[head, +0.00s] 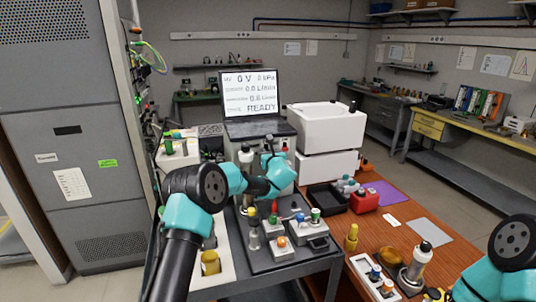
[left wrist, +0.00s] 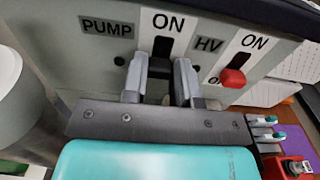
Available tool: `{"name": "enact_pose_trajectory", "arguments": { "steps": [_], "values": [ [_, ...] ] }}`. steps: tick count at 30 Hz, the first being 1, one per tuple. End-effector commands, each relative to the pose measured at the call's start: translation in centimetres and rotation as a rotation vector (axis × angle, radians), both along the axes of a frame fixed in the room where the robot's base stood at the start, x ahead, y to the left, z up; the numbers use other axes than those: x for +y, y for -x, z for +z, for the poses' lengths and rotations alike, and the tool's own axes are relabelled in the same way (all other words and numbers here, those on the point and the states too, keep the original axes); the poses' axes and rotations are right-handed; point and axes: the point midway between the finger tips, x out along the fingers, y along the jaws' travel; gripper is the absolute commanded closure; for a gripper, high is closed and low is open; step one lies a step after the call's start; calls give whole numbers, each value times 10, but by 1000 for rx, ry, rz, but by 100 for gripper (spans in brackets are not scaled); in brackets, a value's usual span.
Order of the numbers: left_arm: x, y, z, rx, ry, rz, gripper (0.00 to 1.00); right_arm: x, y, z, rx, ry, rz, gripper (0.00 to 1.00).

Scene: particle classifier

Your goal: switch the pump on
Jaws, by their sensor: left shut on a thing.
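The pump switch (left wrist: 159,68) is a dark lever in a slot on a white plate marked ON, beside the PUMP label (left wrist: 106,27). My left gripper (left wrist: 160,84) has its two grey fingers on either side of this lever and is shut on it. Dark slot shows above the lever, below the word ON; its lower end is hidden by the gripper. In the head view my left gripper (head: 269,146) is at the front of the grey box under the screen. The right arm shows at the lower right, but its gripper is out of view.
The red HV lever (left wrist: 232,78) sits close to the right of my left gripper, low in its slot. The screen (head: 249,94) reads READY with zero values. Small bottles and a black tray (head: 325,197) stand on the tables nearby.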

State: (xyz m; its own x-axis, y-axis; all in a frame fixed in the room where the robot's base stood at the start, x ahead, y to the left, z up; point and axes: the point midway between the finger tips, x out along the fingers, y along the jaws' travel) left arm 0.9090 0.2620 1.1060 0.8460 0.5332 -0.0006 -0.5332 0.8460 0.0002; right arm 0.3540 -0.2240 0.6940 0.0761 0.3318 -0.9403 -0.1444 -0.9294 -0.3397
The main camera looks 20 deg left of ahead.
Motion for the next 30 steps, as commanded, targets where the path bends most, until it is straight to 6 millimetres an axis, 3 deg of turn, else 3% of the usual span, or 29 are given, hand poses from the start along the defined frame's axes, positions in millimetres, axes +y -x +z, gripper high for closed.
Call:
{"name": "enact_pose_trajectory", "arguments": {
  "steps": [4, 9, 17, 18, 25, 30],
  "values": [
    [0, 0, 5, -1, 0, 0, 100, 0, 0, 0, 0, 0, 0, 100],
    [-1, 0, 25, -3, 1, 0, 100, 0, 0, 0, 0, 0, 0, 100],
    [0, 0, 29, -4, -1, 0, 100, 0, 0, 0, 0, 0, 0, 100],
    [0, 0, 29, -5, -2, 0, 71, 0, 0, 0, 0, 0, 0, 100],
    [0, 0, 27, -2, 0, 0, 49, 0, 0, 0, 0, 0, 0, 100],
    [0, 0, 27, -1, -1, 0, 47, 0, 0, 0, 0, 0, 0, 100]
  ]
}}
